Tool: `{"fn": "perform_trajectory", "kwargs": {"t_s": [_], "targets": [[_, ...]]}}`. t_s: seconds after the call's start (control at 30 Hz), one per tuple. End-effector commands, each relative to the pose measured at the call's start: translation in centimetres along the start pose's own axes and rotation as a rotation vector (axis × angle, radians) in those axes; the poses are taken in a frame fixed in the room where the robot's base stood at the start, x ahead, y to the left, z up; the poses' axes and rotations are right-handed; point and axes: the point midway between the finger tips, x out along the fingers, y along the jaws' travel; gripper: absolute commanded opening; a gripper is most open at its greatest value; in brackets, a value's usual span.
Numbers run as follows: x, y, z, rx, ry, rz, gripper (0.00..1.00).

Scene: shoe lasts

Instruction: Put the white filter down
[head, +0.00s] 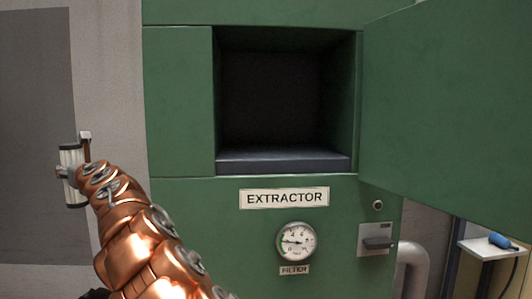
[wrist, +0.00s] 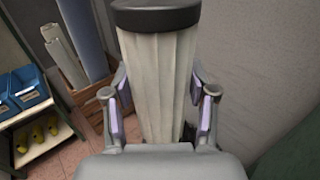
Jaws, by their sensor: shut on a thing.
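The white filter (wrist: 158,62) is a pleated cylinder with a dark end cap, held between the two fingers of my gripper (wrist: 160,90). In the head view the filter (head: 73,178) stands roughly upright at the far left, in the air before a grey wall. My gripper (head: 80,168) is at the end of my copper arm there, shut on the filter. The filter's lower end is hidden in the wrist view by the gripper's body.
The green extractor (head: 180,100) has an open, empty compartment (head: 283,160), its door (head: 450,110) swung right. A gauge (head: 296,242) and lever (head: 377,243) sit below. The wrist view shows a wooden crate (wrist: 92,105) holding rolls, and a shelf (wrist: 45,150) with blue bins (wrist: 28,85).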

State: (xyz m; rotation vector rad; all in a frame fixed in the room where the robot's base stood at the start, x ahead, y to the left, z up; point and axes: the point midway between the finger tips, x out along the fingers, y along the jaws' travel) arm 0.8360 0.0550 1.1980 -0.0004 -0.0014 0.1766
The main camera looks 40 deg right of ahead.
Motion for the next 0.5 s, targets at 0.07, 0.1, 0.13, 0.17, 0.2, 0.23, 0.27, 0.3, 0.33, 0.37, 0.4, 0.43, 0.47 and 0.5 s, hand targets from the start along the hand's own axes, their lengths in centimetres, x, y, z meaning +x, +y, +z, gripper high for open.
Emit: {"fn": "perform_trajectory", "kwargs": {"t_s": [0.07,0.1,0.13,0.17,0.2,0.23,0.27,0.3,0.33,0.37,0.4,0.43,0.47,0.5], "targets": [[-0.3,-0.2,1.0,0.003,-0.002,0.015,0.10],[-0.4,-0.2,1.5,0.002,-0.002,0.025,0.10],[-0.6,-0.3,1.9,0.002,-0.002,0.031,0.10],[-0.7,-0.4,2.2,0.003,-0.001,0.037,0.10],[-0.9,-0.6,2.9,0.002,-0.002,0.047,0.10],[-1.1,-0.8,3.4,0.001,-0.003,0.053,0.10],[-1.3,-1.1,3.9,0.002,-0.003,0.059,0.10],[-1.7,-1.3,4.7,0.001,-0.002,0.072,0.10],[-1.9,-1.4,5.2,0.002,-0.001,0.082,0.10],[-2.2,-1.6,5.9,0.001,-0.002,0.091,0.10],[-2.6,-1.8,6.8,0.000,-0.005,0.102,0.10],[-2.9,-1.9,7.4,0.000,-0.005,0.111,0.10],[-3.2,-2.0,7.9,-0.001,-0.003,0.121,0.10],[-3.7,-2.2,8.6,-0.001,-0.001,0.131,0.10]]}}
